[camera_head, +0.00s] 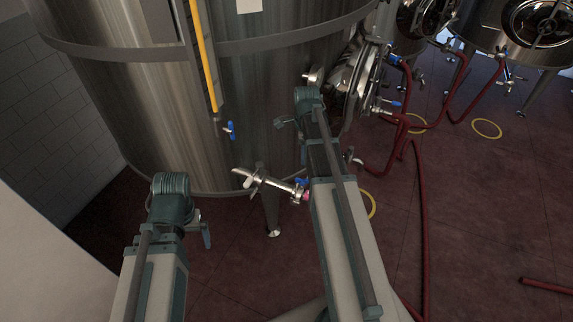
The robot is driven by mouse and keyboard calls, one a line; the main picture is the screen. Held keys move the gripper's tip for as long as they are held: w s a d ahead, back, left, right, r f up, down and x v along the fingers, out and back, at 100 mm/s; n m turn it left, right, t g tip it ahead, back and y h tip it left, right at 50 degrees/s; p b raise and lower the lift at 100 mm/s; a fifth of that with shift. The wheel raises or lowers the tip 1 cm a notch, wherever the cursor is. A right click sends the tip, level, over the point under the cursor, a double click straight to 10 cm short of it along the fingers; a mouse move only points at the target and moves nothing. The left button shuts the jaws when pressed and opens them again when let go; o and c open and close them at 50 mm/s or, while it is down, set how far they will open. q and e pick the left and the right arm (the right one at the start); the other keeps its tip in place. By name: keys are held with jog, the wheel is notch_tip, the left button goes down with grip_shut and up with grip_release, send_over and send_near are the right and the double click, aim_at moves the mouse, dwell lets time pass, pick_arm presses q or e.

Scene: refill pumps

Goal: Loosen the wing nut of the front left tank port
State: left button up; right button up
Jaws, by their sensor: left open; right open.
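The front left tank port (266,181) sticks out low from the big steel tank (130,110), in the middle of the view. A pale metal wing nut (243,177) sits at its left end, and a valve with a blue handle (302,182) at its right end. My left gripper (205,233) is open, below and left of the wing nut and apart from it, mostly hidden behind its wrist. My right gripper (285,123) is open, above and right of the wing nut, partly hidden by its own arm. I see nothing held in either.
A round tank hatch (357,85) is behind my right arm. Red hoses (423,220) run over the dark red floor on the right, with yellow rings (487,128) lying there. A small blue-handled valve (230,130) and a yellow level tube (204,60) are on the tank front.

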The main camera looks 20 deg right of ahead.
aim_at(303, 179)
jog(key=shift+w+d+r+m, duration=0.1)
jog(key=shift+d+m, duration=0.15)
jog(key=shift+m, duration=0.05)
notch_tip(303, 179, down, 14)
jog(key=b, duration=1.4)
jog(key=shift+r, duration=0.1)
grip_shut()
